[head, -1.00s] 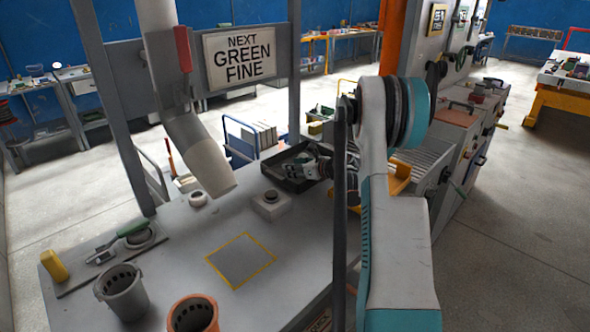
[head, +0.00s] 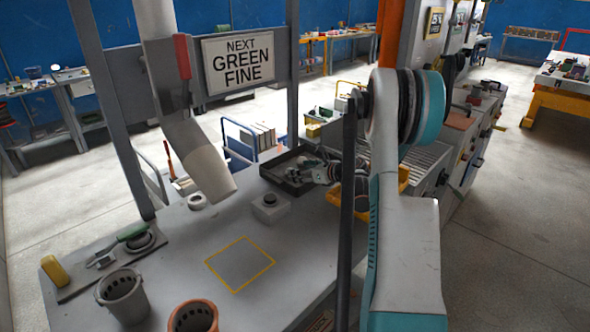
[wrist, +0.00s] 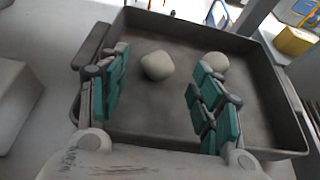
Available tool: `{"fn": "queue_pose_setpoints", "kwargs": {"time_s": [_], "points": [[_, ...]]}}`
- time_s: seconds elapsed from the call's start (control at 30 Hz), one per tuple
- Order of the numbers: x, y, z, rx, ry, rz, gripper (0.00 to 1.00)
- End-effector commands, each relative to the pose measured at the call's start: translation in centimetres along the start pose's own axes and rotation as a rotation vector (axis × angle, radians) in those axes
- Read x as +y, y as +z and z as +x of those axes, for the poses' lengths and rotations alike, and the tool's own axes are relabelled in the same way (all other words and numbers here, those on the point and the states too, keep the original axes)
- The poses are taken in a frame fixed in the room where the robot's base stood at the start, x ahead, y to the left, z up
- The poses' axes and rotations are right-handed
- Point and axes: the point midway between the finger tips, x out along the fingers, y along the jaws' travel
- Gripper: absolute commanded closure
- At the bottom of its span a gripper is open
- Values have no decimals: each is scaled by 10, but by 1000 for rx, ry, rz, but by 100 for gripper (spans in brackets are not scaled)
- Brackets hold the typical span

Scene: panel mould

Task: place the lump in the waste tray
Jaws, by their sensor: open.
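My gripper (wrist: 165,82) is open over a dark grey shallow tray (wrist: 205,30), its teal-padded fingers spread apart. A pale rounded lump (wrist: 157,65) lies on the tray floor, between and beyond the fingers in the wrist view. A second pale lump (wrist: 216,62) lies near the right finger, which partly covers it. In the head view my gripper (head: 308,173) is at the dark tray (head: 272,173) at the bench's far right corner. The lumps cannot be made out there. No label shows on the tray.
A small pale block with a dark round top (head: 270,207) stands just before the tray. A yellow tray (head: 404,177) is right of it, partly behind my arm. A grey pipe (head: 200,160) hangs over the bench. The yellow-outlined square (head: 240,264) is empty.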

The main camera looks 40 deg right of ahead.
Motion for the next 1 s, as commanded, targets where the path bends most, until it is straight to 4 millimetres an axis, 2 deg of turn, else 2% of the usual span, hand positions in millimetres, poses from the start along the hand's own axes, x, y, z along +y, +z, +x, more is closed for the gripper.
{"fn": "queue_pose_setpoints", "kwargs": {"time_s": [0.03, 0.2, 0.4, 0.87, 0.97, 1.0], "points": [[0, 2, -13, 0, -2, 1, 40], [0, 2, -46, 1, -1, 0, 40], [0, 1, -68, 0, 0, 0, 40], [2, 2, -73, -3, 1, 3, 40], [9, 20, -68, -29, -3, 38, 40], [15, 34, -65, -52, -4, 69, 40]]}}
